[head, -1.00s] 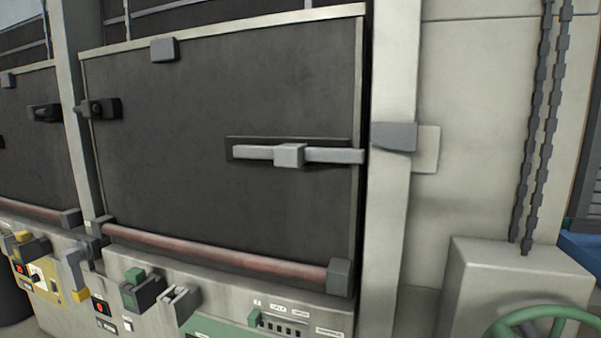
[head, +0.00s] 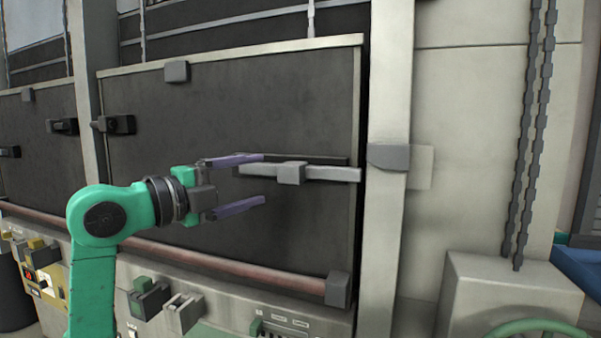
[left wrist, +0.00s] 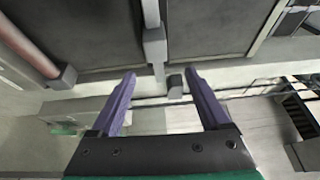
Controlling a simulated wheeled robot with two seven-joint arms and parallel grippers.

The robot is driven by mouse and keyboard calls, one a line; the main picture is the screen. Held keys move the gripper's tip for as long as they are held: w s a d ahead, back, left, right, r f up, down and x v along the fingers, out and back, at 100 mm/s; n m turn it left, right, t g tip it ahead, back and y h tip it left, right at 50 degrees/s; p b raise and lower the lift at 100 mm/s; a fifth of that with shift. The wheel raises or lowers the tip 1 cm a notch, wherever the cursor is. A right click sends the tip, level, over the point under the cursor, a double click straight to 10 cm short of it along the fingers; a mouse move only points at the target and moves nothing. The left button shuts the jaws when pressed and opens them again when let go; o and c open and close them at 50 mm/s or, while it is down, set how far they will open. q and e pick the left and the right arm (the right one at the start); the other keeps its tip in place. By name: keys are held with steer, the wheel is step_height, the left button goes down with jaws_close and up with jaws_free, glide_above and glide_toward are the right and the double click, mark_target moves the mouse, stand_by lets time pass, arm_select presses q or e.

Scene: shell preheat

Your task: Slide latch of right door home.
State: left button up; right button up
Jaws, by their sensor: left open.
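The right door (head: 230,110) is a dark panel in a pale frame. Its latch (head: 291,173) is a light grey bar with a block handle, lying level in front of a dark slot plate. The bar's right end stops short of the grey keeper (head: 388,157) on the post, with a gap between them. My left gripper (head: 252,182) is open and empty, with purple fingers pointing right, just left of the latch handle. In the left wrist view the latch (left wrist: 155,45) shows beyond and between the open fingers (left wrist: 158,85). My right gripper is not in view.
A reddish bar (head: 220,263) runs along the door's bottom, ending in a grey block (head: 338,288). Below is a control panel with switches (head: 150,297). Chains (head: 530,140) hang at right over a pale box (head: 510,295) and a green wheel (head: 535,330).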

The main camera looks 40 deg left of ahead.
mark_target(301, 172)
arm_select(q)
steer(key=shift+n+y, duration=0.3)
steer(key=w+p, duration=0.7)
steer(key=w, duration=0.7)
steer(key=shift+w+a+p, duration=0.1)
steer(key=shift+a+p, duration=0.05)
steer(key=shift+p, duration=0.2)
steer(key=shift+w+f, duration=0.2)
steer(key=shift+s, duration=0.1)
jaws_close()
